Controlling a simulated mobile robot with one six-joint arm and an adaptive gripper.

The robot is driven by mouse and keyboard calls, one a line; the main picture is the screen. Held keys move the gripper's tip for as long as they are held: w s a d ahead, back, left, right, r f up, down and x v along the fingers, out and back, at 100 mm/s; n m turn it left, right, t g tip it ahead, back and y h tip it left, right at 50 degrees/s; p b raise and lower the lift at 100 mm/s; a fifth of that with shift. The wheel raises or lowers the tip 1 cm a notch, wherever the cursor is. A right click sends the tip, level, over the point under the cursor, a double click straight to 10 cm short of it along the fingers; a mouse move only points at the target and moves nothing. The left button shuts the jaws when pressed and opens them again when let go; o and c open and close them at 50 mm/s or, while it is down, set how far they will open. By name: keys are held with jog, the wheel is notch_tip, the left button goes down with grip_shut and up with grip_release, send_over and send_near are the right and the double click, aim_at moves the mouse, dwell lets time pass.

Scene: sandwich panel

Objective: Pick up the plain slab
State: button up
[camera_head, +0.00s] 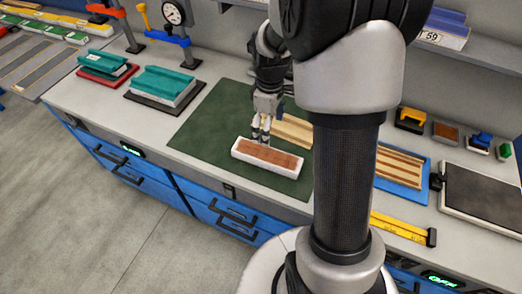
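My gripper (261,138) points down over the green mat (205,128), at the back edge of a long white piece with a brown top (267,157). Its fingertips are small here, and I cannot tell if they are open or shut, or if they touch the piece. A tan slab-like piece (293,131) lies behind and to the right, partly hidden by my arm. I cannot tell for sure which piece is the plain slab.
Teal blocks (167,84) sit on dark and red bases at the left. A blue board with tan strips (400,166), a yellow bar (403,227) and a dark framed plate (483,196) lie at the right. A dial gauge stand (175,15) stands at the back. The mat's left part is clear.

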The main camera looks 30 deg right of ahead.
aim_at(267, 154)
notch_tip(267, 154, down, 14)
jog(key=b, duration=0.5)
jog(key=shift+a+f, duration=0.1)
jog(key=shift+a, duration=0.05)
jog(key=shift+c, duration=0.3)
jog(key=c, duration=1.1)
